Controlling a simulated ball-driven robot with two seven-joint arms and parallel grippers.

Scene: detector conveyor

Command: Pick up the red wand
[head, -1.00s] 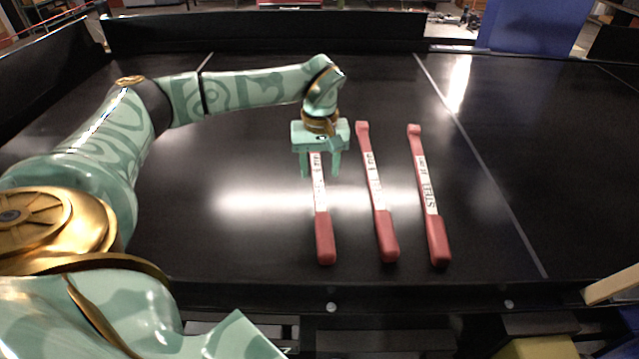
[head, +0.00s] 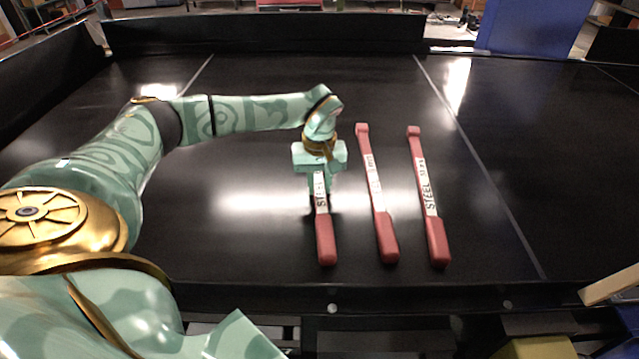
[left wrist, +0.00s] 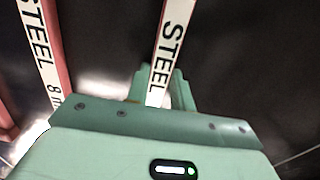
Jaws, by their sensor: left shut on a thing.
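Three red wands with white labels lie side by side on a black conveyor surface. The left wand (head: 325,240) has my left gripper (head: 320,192) over its labelled middle part. The gripper is shut on this wand, and its body hides the wand's far end. In the left wrist view the held wand (left wrist: 172,40) shows its "STEEL" label and runs between the fingers (left wrist: 160,92). The middle wand (head: 379,205) and the right wand (head: 428,200) lie apart to the right, untouched. I cannot tell whether the held wand is clear of the surface. My right gripper is not in view.
The black conveyor (head: 250,235) is clear left of the wands and right of them. A dark raised wall (head: 265,33) closes the far side. A dark edge rail (head: 420,298) runs along the near side. A blue panel (head: 535,25) stands beyond, at the upper right.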

